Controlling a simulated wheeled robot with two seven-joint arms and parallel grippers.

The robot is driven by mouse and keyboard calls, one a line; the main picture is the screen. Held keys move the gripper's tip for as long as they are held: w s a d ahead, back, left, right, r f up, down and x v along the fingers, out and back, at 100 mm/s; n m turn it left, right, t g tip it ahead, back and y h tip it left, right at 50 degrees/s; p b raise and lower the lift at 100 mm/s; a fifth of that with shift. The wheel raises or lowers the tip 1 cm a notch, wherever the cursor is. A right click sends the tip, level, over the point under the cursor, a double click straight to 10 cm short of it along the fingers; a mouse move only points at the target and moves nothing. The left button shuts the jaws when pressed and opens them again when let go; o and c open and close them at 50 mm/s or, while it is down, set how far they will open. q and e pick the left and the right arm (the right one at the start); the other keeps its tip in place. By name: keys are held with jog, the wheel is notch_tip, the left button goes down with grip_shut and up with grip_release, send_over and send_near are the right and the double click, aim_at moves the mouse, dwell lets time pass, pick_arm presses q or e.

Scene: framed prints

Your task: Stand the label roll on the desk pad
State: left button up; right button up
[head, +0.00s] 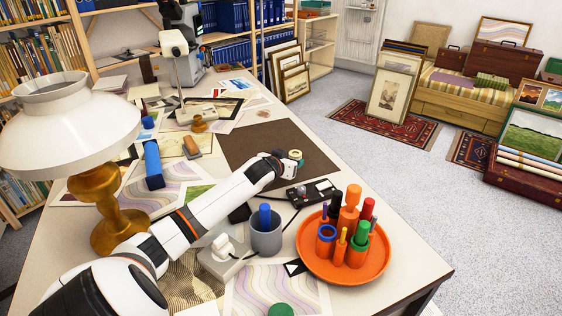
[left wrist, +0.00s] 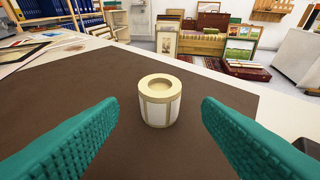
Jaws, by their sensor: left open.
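The label roll (left wrist: 160,100), a short cream-and-white cylinder with a round hollow in its top, stands upright on the brown desk pad (left wrist: 75,100). In the head view the roll (head: 296,154) shows small beside my left gripper (head: 292,160), near the right edge of the pad (head: 262,138). My left gripper's green textured fingers are wide apart, one on each side of the roll in the left wrist view, with clear gaps and no contact visible. My right gripper is not in view.
An orange tray (head: 312,267) of upright coloured markers and a grey cup (head: 267,238) stand nearer on the desk. A black device (head: 312,193) lies just below the pad. A white lamp (head: 68,120) stands at left. Most of the pad is bare.

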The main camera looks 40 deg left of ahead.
pick_arm(q)
jog(key=v, duration=0.6)
jog(key=shift+s+p, duration=0.15)
jog(key=shift+p, duration=0.2)
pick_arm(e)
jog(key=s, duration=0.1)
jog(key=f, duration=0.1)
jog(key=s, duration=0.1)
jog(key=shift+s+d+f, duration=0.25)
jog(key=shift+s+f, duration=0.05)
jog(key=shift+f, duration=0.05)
